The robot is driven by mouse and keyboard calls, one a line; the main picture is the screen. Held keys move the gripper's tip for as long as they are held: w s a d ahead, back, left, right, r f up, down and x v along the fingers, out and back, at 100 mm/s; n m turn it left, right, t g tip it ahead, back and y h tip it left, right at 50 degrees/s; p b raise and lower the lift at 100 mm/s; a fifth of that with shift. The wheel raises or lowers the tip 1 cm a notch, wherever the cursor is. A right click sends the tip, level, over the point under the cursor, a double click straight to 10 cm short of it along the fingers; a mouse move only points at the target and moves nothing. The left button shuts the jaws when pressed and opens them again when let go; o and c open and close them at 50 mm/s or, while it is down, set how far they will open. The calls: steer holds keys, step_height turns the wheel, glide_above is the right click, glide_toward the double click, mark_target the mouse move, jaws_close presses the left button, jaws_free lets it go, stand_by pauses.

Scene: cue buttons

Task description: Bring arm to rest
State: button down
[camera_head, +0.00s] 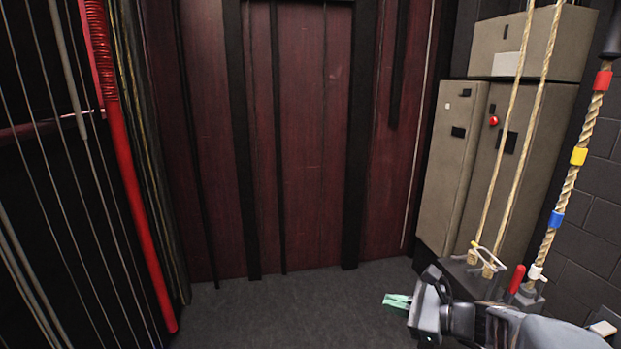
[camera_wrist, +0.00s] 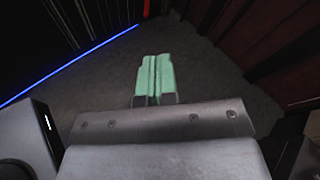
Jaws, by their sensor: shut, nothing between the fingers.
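My gripper (camera_head: 397,300) shows at the lower right of the head view, at the end of my arm, with green fingers pointing left. In the wrist view my gripper (camera_wrist: 154,78) has its two green fingers side by side and touching, with nothing between them. It hangs in free air above the dark floor (camera_head: 290,310). No cue button can be made out for certain near the fingers.
Grey cabinets (camera_head: 455,160) with a red button (camera_head: 493,120) stand at the right. Ropes (camera_head: 510,130) and a red-handled lever (camera_head: 517,278) are close behind my arm. A red pole (camera_head: 130,190) leans at the left. The middle floor is clear before the dark red wall (camera_head: 300,140).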

steer(key=s+a+r+n+g+h+p, duration=0.45)
steer(key=s+n+g+h+p, duration=0.2)
steer(key=s+n, duration=0.35)
steer(key=shift+s+d+r+n+t+h+p, duration=0.35)
steer(key=shift+r+n+h+p, duration=0.55)
steer(key=shift+n, duration=0.9)
steer(key=shift+s+d+r+n+t+h+p, duration=0.15)
steer(key=shift+d+r+n+h+p, duration=0.6)
steer(key=shift+n, duration=1.05)
steer(key=shift+s+d+r+n+t+h+p, duration=0.2)
steer(key=shift+r+n+h+p, duration=0.85)
steer(key=shift+n, duration=0.75)
steer(key=shift+f, duration=0.2)
